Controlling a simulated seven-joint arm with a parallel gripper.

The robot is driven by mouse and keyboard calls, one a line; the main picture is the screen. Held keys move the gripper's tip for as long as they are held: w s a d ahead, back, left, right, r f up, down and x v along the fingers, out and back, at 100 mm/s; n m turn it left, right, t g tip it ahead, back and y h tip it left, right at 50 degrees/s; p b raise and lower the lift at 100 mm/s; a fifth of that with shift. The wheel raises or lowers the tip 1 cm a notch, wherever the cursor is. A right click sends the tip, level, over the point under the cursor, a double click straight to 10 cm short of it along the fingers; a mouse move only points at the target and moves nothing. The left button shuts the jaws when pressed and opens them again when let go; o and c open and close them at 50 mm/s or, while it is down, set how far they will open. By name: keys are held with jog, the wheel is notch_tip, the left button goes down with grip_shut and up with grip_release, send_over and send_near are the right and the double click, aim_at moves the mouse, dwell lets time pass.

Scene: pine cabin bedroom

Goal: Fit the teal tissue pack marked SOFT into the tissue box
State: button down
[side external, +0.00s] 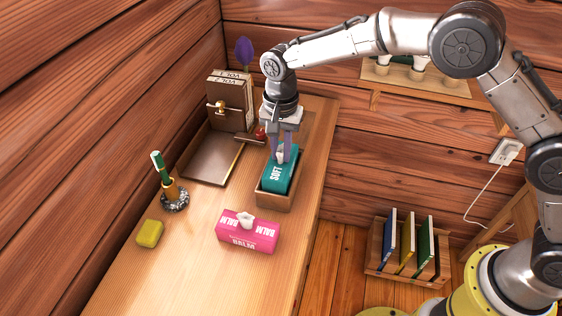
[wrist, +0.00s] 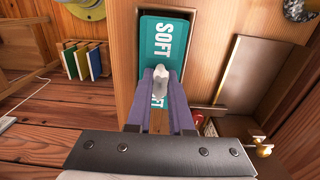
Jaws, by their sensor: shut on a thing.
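The teal tissue pack marked SOFT (side external: 278,177) is at the open wooden tissue box (side external: 271,200) near the table's right edge. Its body stands above the box's near rim; how deep its lower part sits is hidden. My gripper (side external: 282,157) is above the pack, pointing down, with its purple fingers shut on the white tissue tuft at the top. In the wrist view, the teal pack (wrist: 165,38) lies beneath my gripper (wrist: 160,85), lined up roughly lengthwise with the box. The fingers hide part of its label.
A pink BALM tissue pack (side external: 247,232) lies in front of the box. A brown tray (side external: 211,158), an upright organizer with books (side external: 230,95), a pen holder (side external: 174,192) and a yellow block (side external: 149,234) stand to the left. A book rack (side external: 408,250) is on the floor.

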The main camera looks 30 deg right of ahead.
aim_at(281, 161)
jog(key=shift+f, duration=1.6)
jog(key=shift+f, duration=0.1)
jog(key=c, duration=0.8)
grip_release()
jog(key=shift+f, duration=0.1)
notch_tip(281, 161, up, 12)
jog(key=shift+r, duration=0.2)
